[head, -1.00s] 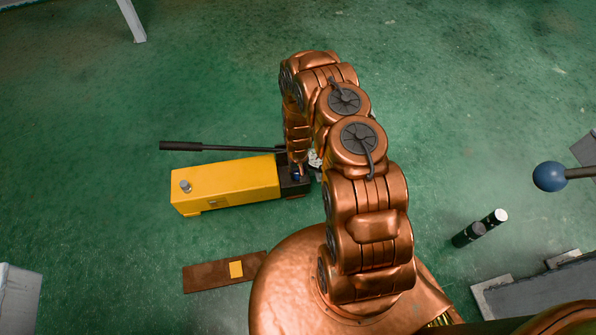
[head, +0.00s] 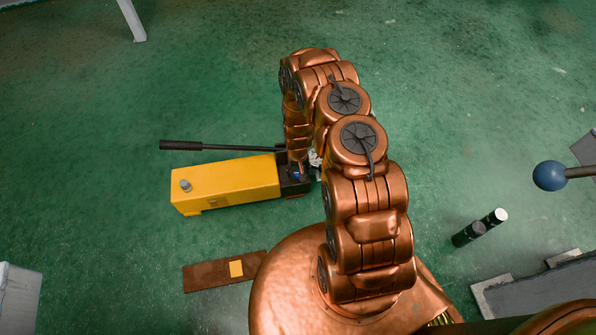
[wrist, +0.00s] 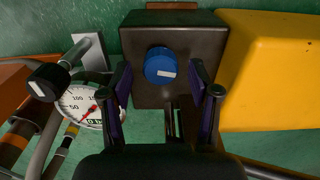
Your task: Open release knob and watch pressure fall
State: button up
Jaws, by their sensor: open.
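The hand pump has a yellow tank (head: 228,184) and a dark block at its right end, which the wrist view also shows (wrist: 180,30). A round blue knob (wrist: 160,65) with a white mark sits on the block's face. My gripper (wrist: 161,80) is open, with one finger to each side of the knob; I cannot tell whether either touches it. A white pressure gauge (wrist: 82,104) with a red needle is left of the gripper, its lower right partly hidden by a finger. The needle's exact reading is too small to tell.
A black knob (wrist: 47,82) on a metal fitting stands left of the block, near the gauge. The long black pump handle (head: 215,147) lies behind the tank. A brown plate (head: 210,277) with a yellow square lies on the green floor.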

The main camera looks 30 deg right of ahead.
notch_tip(320, 180, up, 12)
jog(key=shift+f, duration=0.2)
dwell(0.5)
dwell(0.5)
notch_tip(320, 180, up, 20)
jog(key=p, duration=0.7)
send_over(298, 173)
jog(key=a, duration=0.3)
jog(key=s+a+r+p, duration=0.1)
jog(key=s+r+p, duration=0.2)
jog(key=r, duration=0.5)
jog(key=s+a+r+n+p, duration=0.1)
jog(key=s+a+r+p, duration=0.15)
jog(key=r, duration=0.55)
jog(key=s+a+r+p, duration=0.1)
jog(key=s+r+p, duration=0.2)
jog(key=r, duration=0.6)
jog(key=s+a+r+n+g+p, duration=0.1)
jog(key=s+a+r+p, duration=0.1)
jog(key=s+r+p, duration=0.5)
jog(key=s+a+r+n+p, duration=0.1)
jog(key=s+r+p, duration=0.6)
jog(key=s+r, duration=0.9)
notch_tip(298, 173, up, 5)
jog(key=shift+a+f+g, duration=0.2)
jog(key=shift+a+g, duration=0.2)
jog(key=shift+a, duration=0.2)
jog(key=shift+s+r, duration=0.2)
jog(key=shift+s, duration=0.3)
